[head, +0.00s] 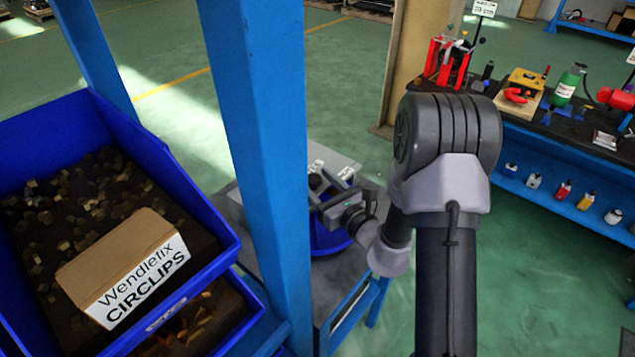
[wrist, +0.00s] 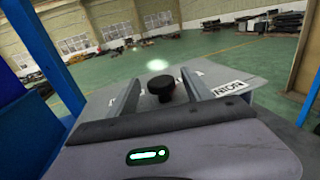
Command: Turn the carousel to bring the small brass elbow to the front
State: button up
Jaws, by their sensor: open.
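A grey top with white labels (head: 338,160), which seems to be the carousel, is partly hidden behind the blue post and my arm. In the wrist view its grey surface (wrist: 240,110) carries a label reading roughly "NION", cut off by a finger. A black round knob (wrist: 161,86) stands up from it between my fingers. My gripper (head: 325,187) is open above the top; in the wrist view the two fingers lie either side of the knob, with gaps showing. A curved blue part (head: 326,240) shows below the gripper. I cannot see the small brass elbow.
A blue post (head: 257,150) stands close left of my gripper. Blue bins hold small brass-coloured parts and a "Wendlefix CIRCLIPS" box (head: 125,268). A grey bench surface (head: 330,285) lies beneath. A cluttered workbench (head: 560,120) stands at the right; green floor is open behind.

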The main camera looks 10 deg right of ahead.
grip_shut()
jog(key=shift+d+n+g+y, duration=0.15)
jog(key=shift+n+g+y, duration=0.15)
jog(key=shift+n+y, duration=0.3)
jog(key=shift+w+d+f+n+g+y+b, duration=0.15)
jog(key=shift+n+g+y+b, duration=0.25)
jog(key=shift+n+g+y, duration=0.9)
jog(key=shift+w+d+r+n+g+y+b, duration=0.1)
jog(key=shift+n+g+y+b, duration=0.25)
jog(key=shift+n+g+y, duration=0.95)
jog(key=shift+w+d+f+n+g+y+b, duration=0.15)
jog(key=shift+n+g+y+b, duration=0.45)
jog(key=shift+n+g+y, duration=0.4)
jog(key=shift+w+a+r+n+g+y+b, duration=0.1)
jog(key=shift+n+g+y+b, duration=0.55)
jog(key=shift+g+y, duration=0.6)
jog(key=shift+w+d+n+g, duration=0.1)
jog(key=shift+n+g, duration=0.55)
jog(key=shift+g, duration=0.4)
jog(key=shift+n+g+y+b, duration=0.25)
jog(key=shift+n+g+b, duration=0.25)
jog(key=shift+g, duration=0.3)
